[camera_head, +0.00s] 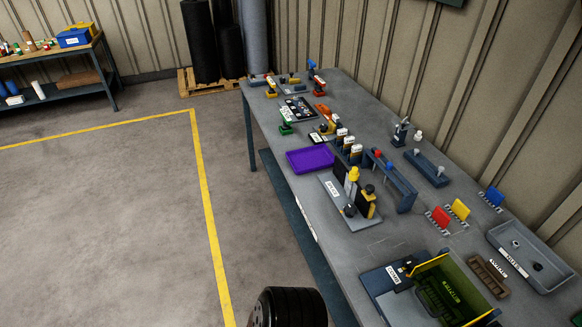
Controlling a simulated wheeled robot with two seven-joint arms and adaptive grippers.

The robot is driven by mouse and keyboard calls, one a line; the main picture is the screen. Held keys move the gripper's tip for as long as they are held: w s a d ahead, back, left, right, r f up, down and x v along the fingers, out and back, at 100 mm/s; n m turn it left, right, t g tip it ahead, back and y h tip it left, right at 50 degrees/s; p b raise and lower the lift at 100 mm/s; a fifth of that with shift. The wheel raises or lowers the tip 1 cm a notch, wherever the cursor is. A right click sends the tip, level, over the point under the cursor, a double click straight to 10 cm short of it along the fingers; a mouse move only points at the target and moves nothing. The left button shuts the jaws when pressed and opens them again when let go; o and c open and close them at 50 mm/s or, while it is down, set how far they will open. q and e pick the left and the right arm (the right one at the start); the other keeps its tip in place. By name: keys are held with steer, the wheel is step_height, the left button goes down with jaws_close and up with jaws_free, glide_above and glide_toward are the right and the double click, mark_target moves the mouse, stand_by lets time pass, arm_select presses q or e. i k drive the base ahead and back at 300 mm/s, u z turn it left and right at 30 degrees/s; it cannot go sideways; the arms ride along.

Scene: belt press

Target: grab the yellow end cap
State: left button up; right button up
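Several yellow things lie on the grey workbench (300,205), and I cannot tell for sure which is the end cap. A small yellow rounded piece (354,174) sits on top of a dark fixture on a labelled grey plate (332,189). A yellow block (365,209) stands beside it on the same fixture. A yellow square plate (460,208) stands tilted between a red and a blue one at the right. Neither of my grippers is in view. A black ribbed round part, seemingly mine, shows at the bottom edge.
A purple tray (311,160) lies near the bench's left edge. A blue rack (391,180) stands right of the fixture. A green-yellow open box (450,290) and a grey bin (531,256) are at the near right. Floor left of the bench is clear.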

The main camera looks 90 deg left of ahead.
mark_target(354, 175)
steer(key=u, duration=2.1)
